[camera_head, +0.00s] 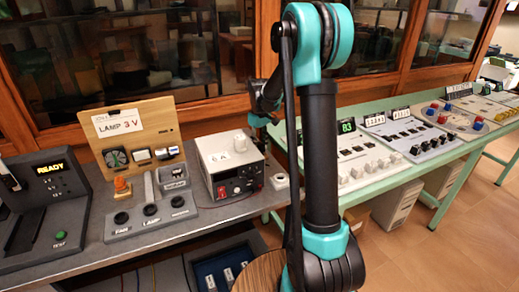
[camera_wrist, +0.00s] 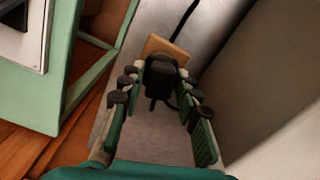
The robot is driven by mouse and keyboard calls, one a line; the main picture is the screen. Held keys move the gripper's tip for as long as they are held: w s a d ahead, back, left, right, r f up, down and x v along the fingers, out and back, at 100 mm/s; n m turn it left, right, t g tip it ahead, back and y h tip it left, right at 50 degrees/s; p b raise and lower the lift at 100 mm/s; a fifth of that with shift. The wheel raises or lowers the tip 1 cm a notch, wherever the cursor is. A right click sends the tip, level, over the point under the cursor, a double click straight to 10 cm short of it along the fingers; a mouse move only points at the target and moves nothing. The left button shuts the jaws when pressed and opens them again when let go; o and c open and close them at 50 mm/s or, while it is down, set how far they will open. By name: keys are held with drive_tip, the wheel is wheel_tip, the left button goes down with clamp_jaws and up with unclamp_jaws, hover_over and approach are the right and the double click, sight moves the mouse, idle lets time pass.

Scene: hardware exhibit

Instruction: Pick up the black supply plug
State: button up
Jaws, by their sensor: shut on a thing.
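The black supply plug (camera_wrist: 160,78) is in the wrist view, between the two fingers of my gripper (camera_wrist: 160,74). The fingers are shut on it, one on each side. A dark cable (camera_wrist: 184,22) runs upward behind it. A small tan piece (camera_wrist: 166,48) sits just behind the plug; I cannot tell whether they touch. In the head view my arm reaches toward the back of the bench by the power supply box (camera_head: 232,165). The plug cannot be made out there.
The grey bench holds a test box reading READY (camera_head: 55,195), a wooden LAMP 3 V board (camera_head: 130,130) and a labelled tray (camera_head: 150,215). A green table (camera_head: 375,190) with panels stands to the right. Glass cabinets line the back.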

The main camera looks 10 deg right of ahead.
sight(259, 143)
drive_tip(key=shift+c, duration=1)
wheel_tip(259, 143, up, 20)
